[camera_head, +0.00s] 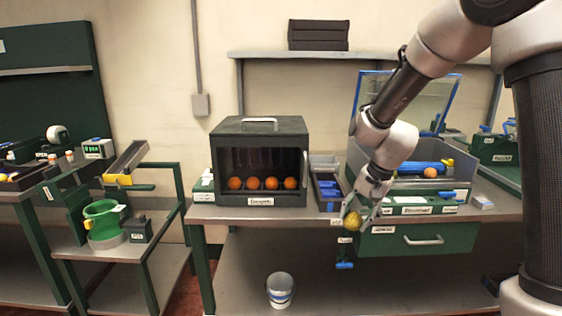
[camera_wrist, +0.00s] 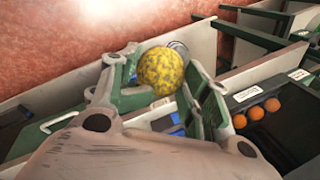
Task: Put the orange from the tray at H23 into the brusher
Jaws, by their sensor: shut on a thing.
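My gripper (camera_head: 362,210) is shut on a yellow, dark-mottled orange (camera_head: 352,221), held in front of the bench's front edge. In the wrist view the mottled orange (camera_wrist: 160,71) sits between the two fingers. The brusher (camera_head: 465,190) appears to be the grey open-topped box on the right of the bench, with a raised blue-framed clear lid (camera_head: 402,100) and a blue roller inside. A small orange-coloured round thing (camera_head: 430,172) shows in it. My gripper is left of and below this box. I cannot tell which tray is H23.
A dark booth (camera_head: 260,130) with several oranges stands at the middle left of the bench. A narrow bin with blue contents (camera_head: 329,192) stands beside it. A green drawer (camera_head: 420,239) is under the brusher. A white bucket (camera_head: 280,290) stands below, and a green ring stand (camera_head: 104,222) is left.

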